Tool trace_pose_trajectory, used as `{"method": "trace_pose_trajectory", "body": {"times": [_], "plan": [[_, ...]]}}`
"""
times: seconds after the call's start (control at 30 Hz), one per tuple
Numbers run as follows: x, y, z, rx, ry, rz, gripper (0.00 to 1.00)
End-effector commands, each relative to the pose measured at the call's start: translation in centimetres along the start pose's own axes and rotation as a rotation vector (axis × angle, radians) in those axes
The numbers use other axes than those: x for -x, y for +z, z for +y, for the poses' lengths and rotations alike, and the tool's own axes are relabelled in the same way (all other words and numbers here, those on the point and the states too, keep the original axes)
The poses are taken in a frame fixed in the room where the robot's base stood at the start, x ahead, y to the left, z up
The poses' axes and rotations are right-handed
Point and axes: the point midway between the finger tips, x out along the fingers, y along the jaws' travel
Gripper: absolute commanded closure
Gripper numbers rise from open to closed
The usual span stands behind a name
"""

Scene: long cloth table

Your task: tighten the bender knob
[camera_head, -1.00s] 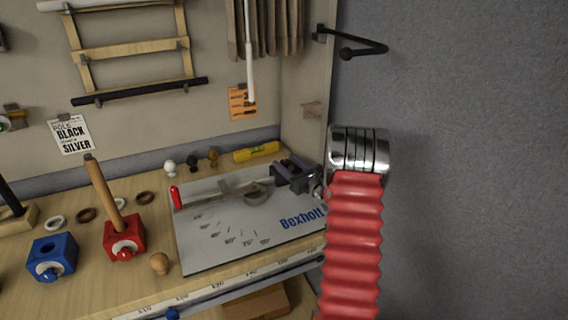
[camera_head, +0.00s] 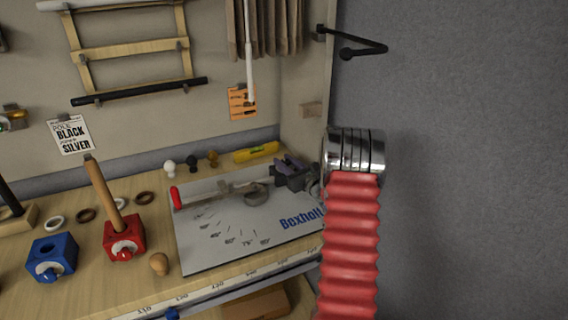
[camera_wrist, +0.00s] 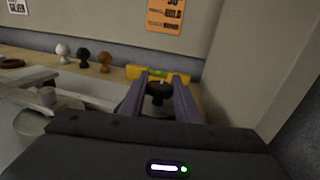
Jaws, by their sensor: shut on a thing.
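The bender is a grey plate (camera_head: 215,247) with angle marks, blue lettering, a round die (camera_head: 256,194) and a lever ending in a red grip (camera_head: 176,198). My gripper (camera_head: 283,163) is low over the plate's back right corner. In the wrist view its two purple fingers (camera_wrist: 160,88) stand on either side of a dark round knob (camera_wrist: 159,98), and they are shut on it. The knob's lower part is hidden by my gripper body. In the head view the knob is not clearly visible behind my gripper.
A yellow level (camera_head: 256,152) lies just behind the bender, near the wall. Small white, black and tan knobs stand left of it. Red (camera_head: 124,238) and blue (camera_head: 52,257) blocks stand left of the plate. A side panel rises close on the right.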

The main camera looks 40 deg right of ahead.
Motion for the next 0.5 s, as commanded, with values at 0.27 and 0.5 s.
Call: {"method": "trace_pose_trajectory", "body": {"times": [0.27,0.5], "plan": [[-0.07,0.07,0.08,-0.001,-0.017,-0.002,0.93],[-0.15,0.11,0.2,-0.001,-0.1,-0.004,0.93]]}}
